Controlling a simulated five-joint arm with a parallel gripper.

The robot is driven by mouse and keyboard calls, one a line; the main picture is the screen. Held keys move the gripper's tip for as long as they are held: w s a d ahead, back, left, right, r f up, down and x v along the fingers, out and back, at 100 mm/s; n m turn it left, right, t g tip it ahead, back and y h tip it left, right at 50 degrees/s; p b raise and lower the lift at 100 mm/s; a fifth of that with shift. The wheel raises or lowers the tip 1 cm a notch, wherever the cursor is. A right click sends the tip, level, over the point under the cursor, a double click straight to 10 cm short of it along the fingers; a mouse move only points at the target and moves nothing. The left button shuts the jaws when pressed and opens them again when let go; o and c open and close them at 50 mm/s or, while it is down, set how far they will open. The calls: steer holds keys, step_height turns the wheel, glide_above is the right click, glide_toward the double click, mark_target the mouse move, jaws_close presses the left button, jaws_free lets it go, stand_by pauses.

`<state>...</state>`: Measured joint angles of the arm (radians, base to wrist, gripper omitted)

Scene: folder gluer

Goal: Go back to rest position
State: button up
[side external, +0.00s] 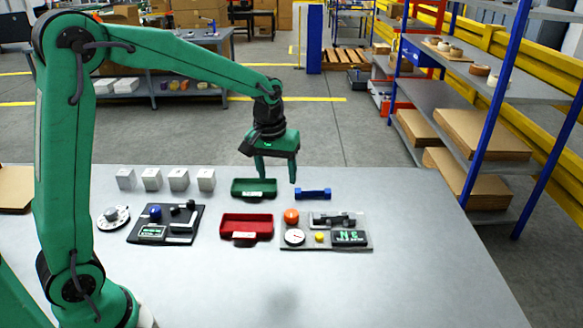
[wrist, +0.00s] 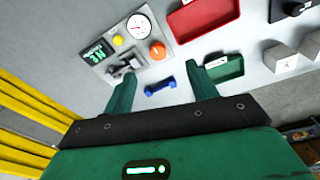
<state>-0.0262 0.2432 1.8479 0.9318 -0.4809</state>
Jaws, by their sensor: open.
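My gripper (side external: 276,170) is green with a dark wrist. It is open and empty, held above the far part of the grey table. In the side view its fingers hang near the green tray (side external: 253,188) and the blue dumbbell-shaped piece (side external: 313,194). In the wrist view its two green fingers (wrist: 160,88) are spread apart, with the blue piece (wrist: 159,87) seen in the gap between them. The green tray (wrist: 228,70) shows just beyond the right finger. Nothing is between the fingertips.
A red tray (side external: 246,227), a grey panel (side external: 326,243) with an orange knob and gauge, and a dark panel (side external: 166,224) lie on the table (side external: 400,285). Several light cubes (side external: 151,180) stand in a row at the back left. The table's front right is clear.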

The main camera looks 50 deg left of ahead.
steer(key=s+r+m+t, duration=0.2)
steer(key=s+r+m, duration=0.1)
steer(key=s, duration=0.8)
steer(key=s+d+r+m+t, duration=0.1)
steer(key=s+r, duration=0.4)
steer(key=s, duration=0.6)
steer(key=shift+m+t, duration=0.6)
steer(key=shift+m, duration=0.3)
